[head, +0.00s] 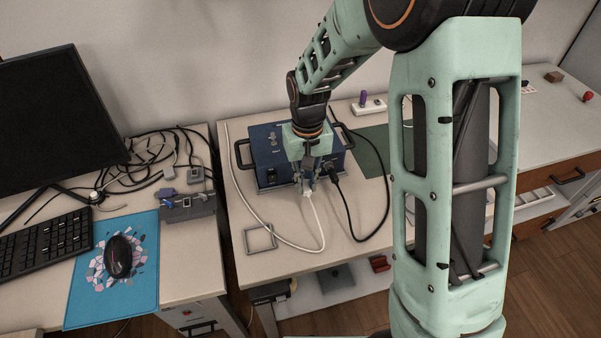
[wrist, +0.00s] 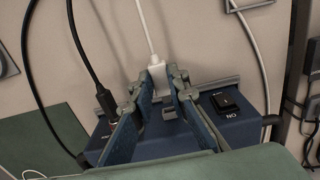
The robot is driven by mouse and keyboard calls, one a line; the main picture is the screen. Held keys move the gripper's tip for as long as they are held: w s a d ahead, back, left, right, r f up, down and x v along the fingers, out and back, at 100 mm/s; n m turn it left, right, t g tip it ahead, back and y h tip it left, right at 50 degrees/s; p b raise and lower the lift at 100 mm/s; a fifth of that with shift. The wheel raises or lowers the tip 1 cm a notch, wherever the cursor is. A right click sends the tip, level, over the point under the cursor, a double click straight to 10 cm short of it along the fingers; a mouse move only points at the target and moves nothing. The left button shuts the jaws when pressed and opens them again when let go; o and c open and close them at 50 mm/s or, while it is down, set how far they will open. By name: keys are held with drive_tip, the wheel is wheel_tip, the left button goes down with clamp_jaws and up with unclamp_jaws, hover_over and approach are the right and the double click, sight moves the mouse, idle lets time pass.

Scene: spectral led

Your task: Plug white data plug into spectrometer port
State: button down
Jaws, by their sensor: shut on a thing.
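The blue spectrometer box (head: 268,158) stands at the back of the middle table. My gripper (head: 307,187) is at its front face, pointing down. It is shut on the white data plug (head: 307,194), which also shows between my fingertips in the wrist view (wrist: 157,72). The plug's white cable (head: 320,225) runs down from it and loops left across the table. In the wrist view a small square port (wrist: 168,113) shows on the box between my fingers. The plug looks apart from this port.
A black plug (wrist: 106,102) with a black cable sits in the box beside my fingers. A black power switch (wrist: 226,101) is on the other side. A square frame (head: 260,238) lies on the table front. A white power strip (head: 369,106) stands behind.

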drive_tip(key=shift+w, duration=0.15)
drive_tip(key=shift+w+a, duration=0.3)
drive_tip(key=shift+w, duration=0.6)
drive_tip(key=shift+w+a+r, duration=0.1)
drive_tip(key=shift+w, duration=0.2)
idle(0.4)
drive_tip(key=c, duration=1.9)
unclamp_jaws()
drive_tip(key=shift+o, duration=0.5)
drive_tip(key=shift+s, duration=0.1)
wheel_tip(320, 180, up, 12)
